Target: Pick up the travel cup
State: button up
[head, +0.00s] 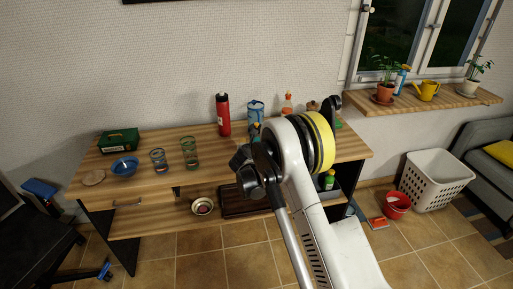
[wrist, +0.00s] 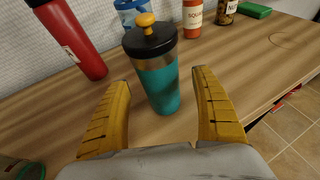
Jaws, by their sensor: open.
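The travel cup (wrist: 165,88) is teal with a steel band, a black lid and a yellow knob. It stands upright on the wooden table in the wrist view. My gripper (wrist: 160,79) is open, with one yellow finger on each side of the cup's lower body in the picture. Gaps show between both fingers and the cup; how deep the cup sits between them I cannot tell. In the head view my arm hides most of the gripper and the cup.
A red bottle (wrist: 72,38) stands left of the cup, a blue-and-white container (wrist: 130,10) behind it. A sauce bottle (wrist: 193,18) and a jar (wrist: 227,11) are at the back right. Glasses (head: 190,153) and a blue bowl (head: 125,167) stand on the left of the table (head: 155,190).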

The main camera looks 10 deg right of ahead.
jog(key=b+x, duration=0.1)
jog(key=x, duration=0.2)
jog(key=shift+f, duration=0.2)
jog(key=shift+w+d, duration=0.1)
jog(key=shift+w, duration=0.15)
jog(key=c, duration=1.5)
jog(key=shift+r, duration=0.15)
